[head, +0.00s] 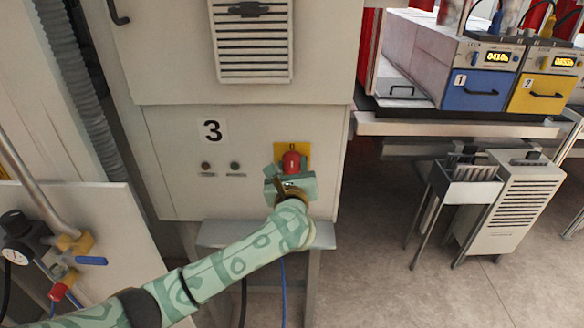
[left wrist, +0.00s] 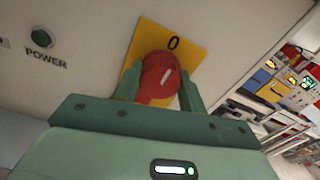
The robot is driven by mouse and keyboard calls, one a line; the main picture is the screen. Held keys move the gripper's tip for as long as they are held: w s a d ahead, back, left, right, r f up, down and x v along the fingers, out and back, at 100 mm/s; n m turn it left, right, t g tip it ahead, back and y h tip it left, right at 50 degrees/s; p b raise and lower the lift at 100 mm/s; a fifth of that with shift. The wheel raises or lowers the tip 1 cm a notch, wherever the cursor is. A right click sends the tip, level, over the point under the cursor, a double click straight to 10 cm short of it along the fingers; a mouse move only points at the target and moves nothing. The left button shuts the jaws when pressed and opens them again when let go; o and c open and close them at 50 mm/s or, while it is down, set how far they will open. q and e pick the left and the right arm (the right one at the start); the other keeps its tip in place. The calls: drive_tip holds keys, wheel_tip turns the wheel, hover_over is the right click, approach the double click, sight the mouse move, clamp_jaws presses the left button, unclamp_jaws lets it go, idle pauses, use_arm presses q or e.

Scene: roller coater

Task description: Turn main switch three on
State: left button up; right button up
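Main switch three is a red rotary knob (head: 291,162) on a yellow plate (head: 304,149), on the cabinet marked 3 (head: 212,131). In the left wrist view the knob (left wrist: 161,76) carries a white mark that is slanted, and the plate (left wrist: 187,47) shows a 0 at its top edge. My left gripper (head: 290,172) is at the knob; in the left wrist view its green fingers (left wrist: 160,88) stand on both sides of the knob. Whether they press on it is hard to tell. My right gripper is in neither view.
Two small indicators (head: 220,167) sit left of the switch; one reads POWER (left wrist: 42,38) in the left wrist view. A grey ledge (head: 325,236) juts out below. A wheeled rack (head: 467,185) stands right. A panel with a gauge and blue-handled valve (head: 90,261) is at lower left.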

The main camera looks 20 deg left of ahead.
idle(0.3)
use_arm(q)
drive_tip(key=m+p, duration=0.3)
drive_tip(key=m, duration=0.1)
drive_tip(key=shift+r+m+p, duration=0.15)
drive_tip(key=shift+m+p, duration=0.15)
drive_tip(key=m+p, duration=0.3)
drive_tip(key=m, duration=0.1)
drive_tip(key=shift+m, duration=0.3)
drive_tip(key=m+p, duration=0.4)
drive_tip(key=m, duration=0.1)
drive_tip(key=shift+m+p, duration=1.2)
drive_tip(key=shift+m, duration=0.6)
drive_tip(key=shift+f, duration=0.2)
drive_tip(key=o, duration=1)
drive_tip(key=shift+s, duration=0.1)
